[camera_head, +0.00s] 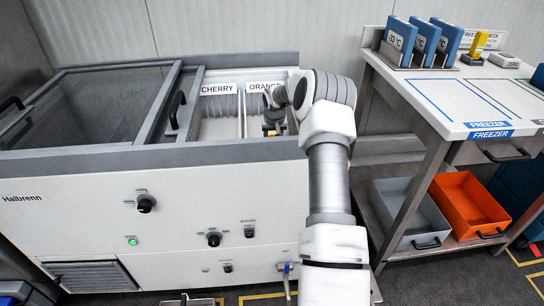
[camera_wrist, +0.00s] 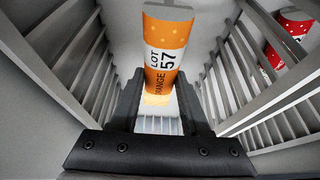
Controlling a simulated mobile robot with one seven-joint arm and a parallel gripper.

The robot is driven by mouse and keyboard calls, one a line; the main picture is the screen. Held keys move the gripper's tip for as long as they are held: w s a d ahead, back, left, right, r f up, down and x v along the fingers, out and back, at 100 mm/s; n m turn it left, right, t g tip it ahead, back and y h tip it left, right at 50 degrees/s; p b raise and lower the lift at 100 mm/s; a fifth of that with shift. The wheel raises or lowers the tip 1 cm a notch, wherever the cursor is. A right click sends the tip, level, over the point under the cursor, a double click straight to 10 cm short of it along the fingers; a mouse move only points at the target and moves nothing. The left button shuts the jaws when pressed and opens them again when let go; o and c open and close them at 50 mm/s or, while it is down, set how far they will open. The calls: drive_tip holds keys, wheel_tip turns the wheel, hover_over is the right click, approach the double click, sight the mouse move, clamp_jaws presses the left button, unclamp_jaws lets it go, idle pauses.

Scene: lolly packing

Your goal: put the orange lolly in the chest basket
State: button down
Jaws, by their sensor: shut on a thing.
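My gripper (camera_wrist: 157,98) is shut on the orange lolly (camera_wrist: 168,45), which is orange with white speckles and reads "LOT 57" and "ORANGE". In the wrist view the lolly stands out past the fingertips, between barred basket walls. In the head view my gripper (camera_head: 272,122) reaches into the open right part of the chest, at the basket (camera_head: 255,115) under the "ORANGE" label. The lolly cannot be made out there, and my arm covers the basket's right side. The basket (camera_head: 218,105) labelled "CHERRY" is just to the left.
A red speckled lolly (camera_wrist: 291,32) shows beyond the right-hand bars. The chest's glass lid (camera_head: 85,105) covers its left part, and the raised front rim (camera_head: 150,158) borders the opening. A side table (camera_head: 470,95) with blue freezer blocks (camera_head: 425,40) stands at right, bins below.

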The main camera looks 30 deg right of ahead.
wheel_tip(320, 180, down, 7)
drive_tip(key=shift+r+b, duration=0.1)
drive_tip(key=shift+b, duration=0.75)
drive_tip(key=shift+f, duration=0.2)
drive_tip(key=shift+c, duration=1.9)
unclamp_jaws()
drive_tip(key=p+v, duration=0.3)
drive_tip(key=v, duration=0.9)
drive_tip(key=shift+r, duration=0.15)
